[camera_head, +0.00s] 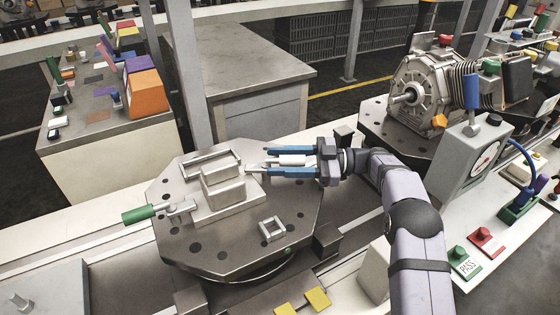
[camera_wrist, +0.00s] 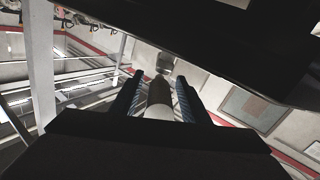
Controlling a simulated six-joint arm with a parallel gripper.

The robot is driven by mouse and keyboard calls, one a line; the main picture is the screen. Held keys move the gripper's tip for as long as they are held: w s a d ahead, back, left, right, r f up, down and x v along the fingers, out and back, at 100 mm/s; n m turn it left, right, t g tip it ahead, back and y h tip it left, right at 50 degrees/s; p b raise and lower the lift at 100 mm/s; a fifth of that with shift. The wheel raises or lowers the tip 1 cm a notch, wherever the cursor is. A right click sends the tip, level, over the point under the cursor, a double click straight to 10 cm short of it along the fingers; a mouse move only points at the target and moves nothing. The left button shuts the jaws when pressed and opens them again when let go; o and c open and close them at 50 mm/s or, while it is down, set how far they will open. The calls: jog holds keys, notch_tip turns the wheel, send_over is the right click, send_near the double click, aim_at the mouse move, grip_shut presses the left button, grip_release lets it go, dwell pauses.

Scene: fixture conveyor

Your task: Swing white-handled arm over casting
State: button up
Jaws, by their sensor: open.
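The grey stepped casting (camera_head: 222,190) sits on a dark octagonal fixture plate (camera_head: 215,245). The white-handled arm (camera_head: 292,159) is at the casting's right rear side, with its handle pointing right. My gripper (camera_head: 268,161) comes in from the right, with its blue fingers open on either side of the white handle. In the wrist view the handle (camera_wrist: 158,103) lies lengthwise between the two fingers (camera_wrist: 158,88). I cannot tell whether either finger touches it. The casting is not clearly seen in the wrist view.
A green-handled clamp arm (camera_head: 140,214) sticks out at the plate's left. A small square metal frame (camera_head: 272,228) lies on the plate's front right. A motor (camera_head: 420,92) on another plate and a gauge box (camera_head: 475,160) stand to the right, near my arm.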

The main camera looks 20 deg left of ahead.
jog(key=shift+b+v, duration=0.85)
jog(key=shift+v, duration=2.8)
jog(key=shift+c, duration=0.4)
